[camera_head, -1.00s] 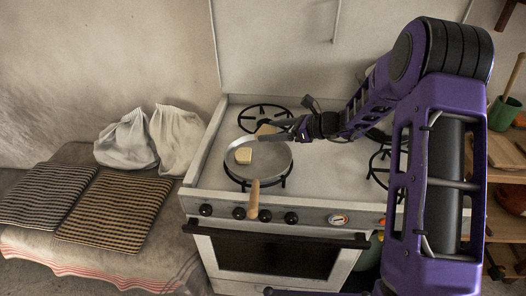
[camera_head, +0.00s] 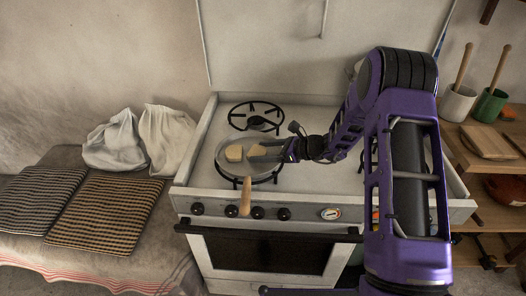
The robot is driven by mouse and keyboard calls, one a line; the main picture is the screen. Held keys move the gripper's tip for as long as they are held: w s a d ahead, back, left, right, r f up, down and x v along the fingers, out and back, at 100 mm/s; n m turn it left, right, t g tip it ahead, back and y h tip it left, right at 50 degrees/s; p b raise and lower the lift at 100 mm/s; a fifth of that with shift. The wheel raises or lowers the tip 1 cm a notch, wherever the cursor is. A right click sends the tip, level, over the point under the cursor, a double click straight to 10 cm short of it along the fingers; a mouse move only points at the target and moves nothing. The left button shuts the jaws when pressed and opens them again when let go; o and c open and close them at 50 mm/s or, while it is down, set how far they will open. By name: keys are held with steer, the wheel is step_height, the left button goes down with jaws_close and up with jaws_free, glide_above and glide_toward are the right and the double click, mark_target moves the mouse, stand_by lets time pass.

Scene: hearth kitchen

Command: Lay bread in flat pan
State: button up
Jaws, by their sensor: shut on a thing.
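The flat pan (camera_head: 232,171) sits on the front left burner of the white stove, its wooden handle (camera_head: 246,196) pointing to the front. One pale slice of bread (camera_head: 234,153) lies in the pan, left of centre. My gripper (camera_head: 262,152) reaches in from the right over the pan. It is shut on a second slice of bread (camera_head: 257,151), just right of the first. I cannot tell whether this held slice touches the pan's bottom.
The back left burner (camera_head: 255,118) is empty. Two white cloth bags (camera_head: 165,135) and striped cushions (camera_head: 105,212) lie on a bench at left. A shelf at right holds pots with wooden tools (camera_head: 457,103) and a board (camera_head: 490,142).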

steer(key=o, duration=1.1)
steer(key=shift+r, duration=0.1)
steer(key=v, duration=1.2)
steer(key=shift+p, duration=0.4)
